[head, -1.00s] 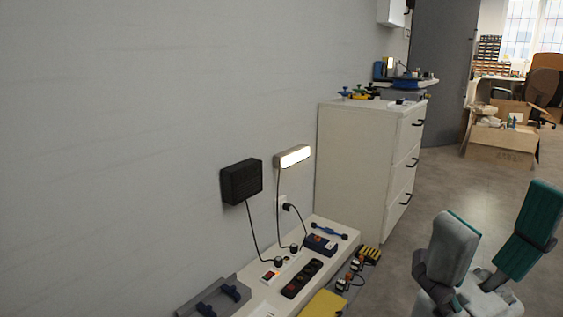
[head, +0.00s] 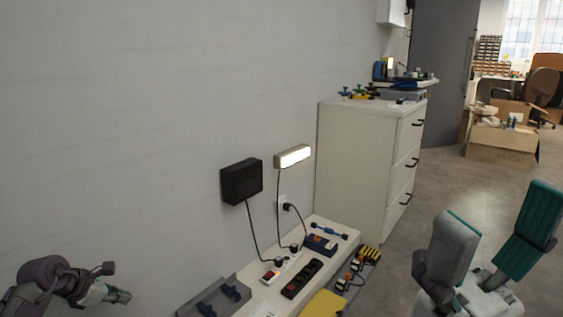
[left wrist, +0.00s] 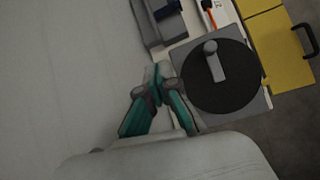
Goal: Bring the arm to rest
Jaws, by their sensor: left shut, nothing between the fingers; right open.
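My left gripper (head: 120,296) is at the lower left of the head view, in front of the bare wall, and most of its arm is cut off by the frame. In the left wrist view its teal-padded fingers (left wrist: 157,82) meet at the tips, with nothing held between them. There they appear just left of a black disc (left wrist: 235,92) on a grey plate. My right gripper (head: 498,215) is at the lower right of the head view, its two fingers wide apart and empty.
A white bench (head: 322,263) along the wall holds a grey tray (head: 187,309), a dark power strip (head: 302,279) and plugs. A yellow case (head: 324,305) is at its front. A black box (head: 242,181) and a lit lamp (head: 293,156) are on the wall. A white cabinet (head: 360,165) stands behind.

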